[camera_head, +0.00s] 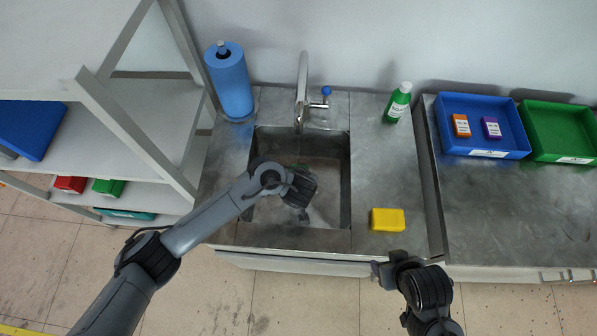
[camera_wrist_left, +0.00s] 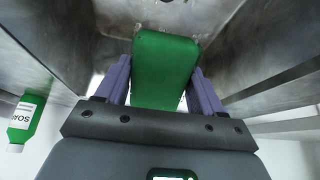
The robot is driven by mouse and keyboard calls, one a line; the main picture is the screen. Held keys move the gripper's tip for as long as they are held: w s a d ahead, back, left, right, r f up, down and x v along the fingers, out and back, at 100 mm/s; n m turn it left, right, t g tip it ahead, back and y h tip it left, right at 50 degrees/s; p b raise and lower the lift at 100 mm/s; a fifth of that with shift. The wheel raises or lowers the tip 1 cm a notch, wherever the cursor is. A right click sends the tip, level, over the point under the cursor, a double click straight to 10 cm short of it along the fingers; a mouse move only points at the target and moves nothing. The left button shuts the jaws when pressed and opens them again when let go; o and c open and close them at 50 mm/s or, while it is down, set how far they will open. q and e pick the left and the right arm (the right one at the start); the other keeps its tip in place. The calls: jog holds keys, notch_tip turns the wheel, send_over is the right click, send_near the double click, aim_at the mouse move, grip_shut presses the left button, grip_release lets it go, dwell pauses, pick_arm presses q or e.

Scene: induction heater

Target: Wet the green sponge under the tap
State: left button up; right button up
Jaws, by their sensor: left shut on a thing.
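The green sponge (camera_wrist_left: 165,62) is clamped between the two fingers of my left gripper (camera_wrist_left: 160,88) in the left wrist view. In the head view my left gripper (camera_head: 300,188) is over the metal sink (camera_head: 340,190), and the sponge is hidden beneath it. The tap (camera_head: 301,85) stands at the sink's back edge with a blue-knobbed handle (camera_head: 326,92) on its right. The gripper is in front of the spout in the picture. I cannot clearly tell whether water runs. My right gripper (camera_head: 383,272) is at the counter's front edge, its jaws unclear.
A yellow sponge (camera_head: 387,219) lies right of the sink. A green soap bottle (camera_head: 398,102) stands behind it. A blue paper roll (camera_head: 230,80) is at the back left. Blue (camera_head: 450,140) and green (camera_head: 560,150) trays sit on the right counter. A shelf (camera_head: 130,120) stands left.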

pick_arm(q)
jog(key=shift+s+r+p, duration=0.1)
jog(key=shift+s+p, duration=0.8)
jog(key=shift+s, duration=0.85)
jog(key=shift+s+p, duration=0.45)
jog(key=shift+s, duration=1)
pick_arm(e)
jog(key=shift+r, duration=1.55)
jog(key=shift+r, duration=0.1)
pick_arm(q)
jog(key=s+r+p, duration=0.4)
jog(key=s+p, duration=0.1)
pick_arm(e)
jog(key=shift+r, duration=2.35)
pick_arm(q)
jog(key=shift+f, duration=0.1)
pick_arm(e)
jog(key=shift+c, duration=0.5)
